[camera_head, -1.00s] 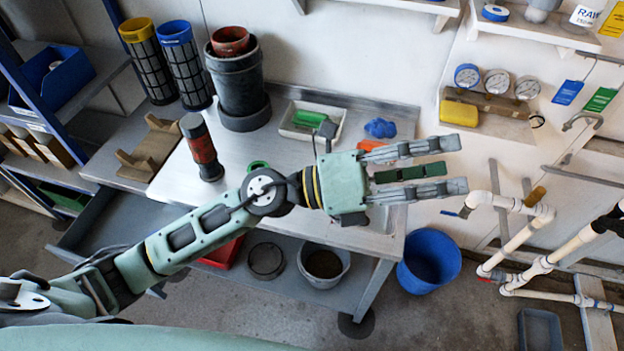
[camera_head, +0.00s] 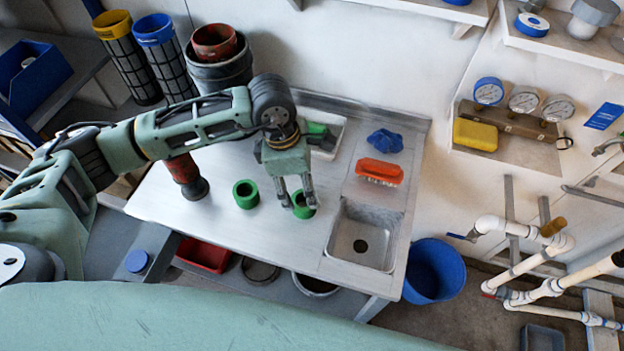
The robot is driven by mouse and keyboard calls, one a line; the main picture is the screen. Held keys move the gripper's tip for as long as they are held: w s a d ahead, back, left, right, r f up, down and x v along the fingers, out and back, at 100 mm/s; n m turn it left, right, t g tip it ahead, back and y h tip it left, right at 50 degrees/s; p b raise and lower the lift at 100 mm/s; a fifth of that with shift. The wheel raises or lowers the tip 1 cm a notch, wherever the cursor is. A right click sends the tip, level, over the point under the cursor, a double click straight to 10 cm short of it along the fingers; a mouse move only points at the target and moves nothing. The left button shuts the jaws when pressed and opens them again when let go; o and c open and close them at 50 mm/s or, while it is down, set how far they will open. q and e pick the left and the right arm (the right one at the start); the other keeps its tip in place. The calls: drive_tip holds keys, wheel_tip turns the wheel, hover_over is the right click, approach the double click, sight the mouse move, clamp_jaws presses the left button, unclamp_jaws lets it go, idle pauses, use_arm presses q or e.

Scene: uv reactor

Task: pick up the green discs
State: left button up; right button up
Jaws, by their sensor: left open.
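Two green discs, ring-shaped with dark centres, are on the metal bench. The left disc (camera_head: 246,194) stands clear of the gripper. The right disc (camera_head: 303,212) is directly below my left gripper (camera_head: 299,203), near the sink. My left gripper points down and is open, with its fingertips at the right disc and partly covering it. I cannot tell whether the fingers touch the disc. My right gripper is not in view.
The bench (camera_head: 280,246) has free surface in front of the discs. A sink (camera_head: 344,248), an orange brush (camera_head: 379,171) and a blue cloth-like item (camera_head: 385,141) are to the right. A dark red-and-black cylinder (camera_head: 185,174) stands left, partly behind my arm.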

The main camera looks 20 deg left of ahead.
sight(304, 200)
use_arm(q)
wheel_tip(304, 200, down, 4)
drive_tip(key=shift+s+d+f+p, duration=0.1)
drive_tip(key=shift+p, duration=1.05)
drive_tip(key=shift+w+d+f, duration=0.1)
drive_tip(key=shift+f, duration=0.5)
drive_tip(key=shift+w+d+f, duration=0.1)
drive_tip(key=shift+f, duration=0.85)
drive_tip(key=c, duration=1.1)
drive_tip(key=shift+c, duration=0.4)
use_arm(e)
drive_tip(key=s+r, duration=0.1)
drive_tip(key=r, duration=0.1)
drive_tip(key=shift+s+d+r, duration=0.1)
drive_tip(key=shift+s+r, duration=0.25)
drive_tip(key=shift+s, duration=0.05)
